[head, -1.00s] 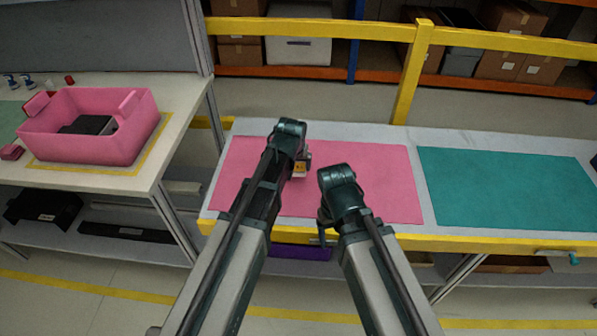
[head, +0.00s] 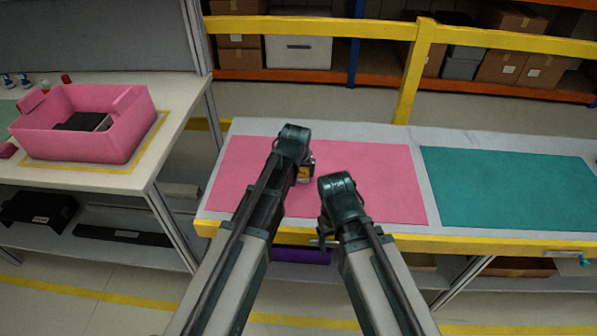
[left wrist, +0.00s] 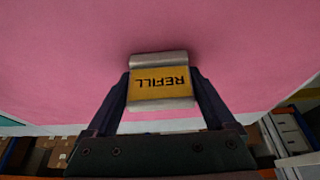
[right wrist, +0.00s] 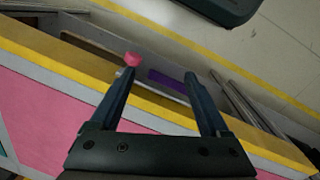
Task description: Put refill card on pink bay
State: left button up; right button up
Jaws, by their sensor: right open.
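The refill card (left wrist: 160,85), orange with black REFILL lettering and grey ends, is between the fingers of my left gripper (left wrist: 160,80). Both fingers touch its sides. The card (head: 303,172) also shows in the head view beside my left gripper (head: 304,166), over the pink bay (head: 380,180), a flat pink mat on the table. I cannot tell whether the card touches the mat. My right gripper (right wrist: 172,76) is open and empty at the table's front edge; it shows in the head view (head: 323,226) too.
A teal mat (head: 510,190) lies to the right. A pink tote (head: 75,145) with dark items stands on the left table. A pinkish-red knob (right wrist: 132,59) shows by one right fingertip. A yellow rail (head: 320,30) runs behind the table.

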pick_arm(q)
jog(key=shift+o, duration=0.6)
jog(key=shift+r, duration=0.2)
jog(key=shift+s+r+p, duration=0.1)
jog(key=shift+r+p, duration=0.1)
jog(key=shift+p, duration=0.25)
jog(key=p+v, duration=1)
jog(key=v, duration=0.1)
jog(key=shift+r+p, duration=0.25)
jog(key=shift+p, duration=0.05)
jog(key=shift+f, duration=0.15)
jog(key=b+x, duration=1.1)
jog(key=x, duration=0.1)
jog(key=shift+s, duration=0.1)
